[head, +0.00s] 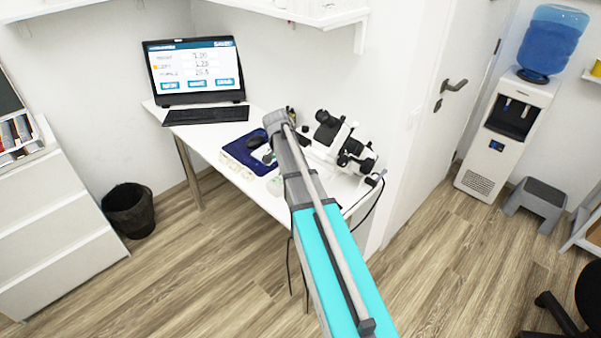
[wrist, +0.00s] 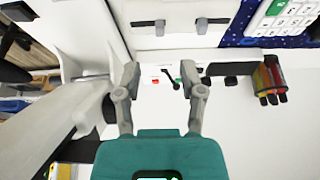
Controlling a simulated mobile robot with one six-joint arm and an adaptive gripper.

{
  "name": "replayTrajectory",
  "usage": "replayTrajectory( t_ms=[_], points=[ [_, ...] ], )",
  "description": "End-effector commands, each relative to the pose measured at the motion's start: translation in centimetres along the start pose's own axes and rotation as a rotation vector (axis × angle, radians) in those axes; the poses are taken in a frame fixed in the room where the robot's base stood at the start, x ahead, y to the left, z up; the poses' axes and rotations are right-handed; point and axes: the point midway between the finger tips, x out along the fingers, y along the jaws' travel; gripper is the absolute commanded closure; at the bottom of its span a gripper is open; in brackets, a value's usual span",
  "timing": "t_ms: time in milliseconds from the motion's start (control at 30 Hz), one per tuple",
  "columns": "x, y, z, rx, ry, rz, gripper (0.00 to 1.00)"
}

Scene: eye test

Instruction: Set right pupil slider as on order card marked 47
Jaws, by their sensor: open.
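In the wrist view my gripper (wrist: 159,75) is open, with nothing held between its fingers. Beyond the fingertips, a white panel carries two small horizontal pieces with dark grey knobs, a left one (wrist: 148,24) and a right one (wrist: 211,23). They look like sliders, but I cannot tell which is the right pupil slider. Both stand apart from my fingers. A small black lever (wrist: 170,73) shows between the fingertips. I cannot make out an order card marked 47 in either view. In the head view my arm hides my gripper.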

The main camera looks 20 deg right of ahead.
Motion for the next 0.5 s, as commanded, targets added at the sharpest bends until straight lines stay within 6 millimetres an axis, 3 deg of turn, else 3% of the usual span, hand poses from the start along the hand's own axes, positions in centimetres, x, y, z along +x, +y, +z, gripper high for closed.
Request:
replayTrajectory(
  t_ms=[500],
  points=[
    [4.6,0.0,0.1,0.0,0.0,0.0,0.49]
  ],
)
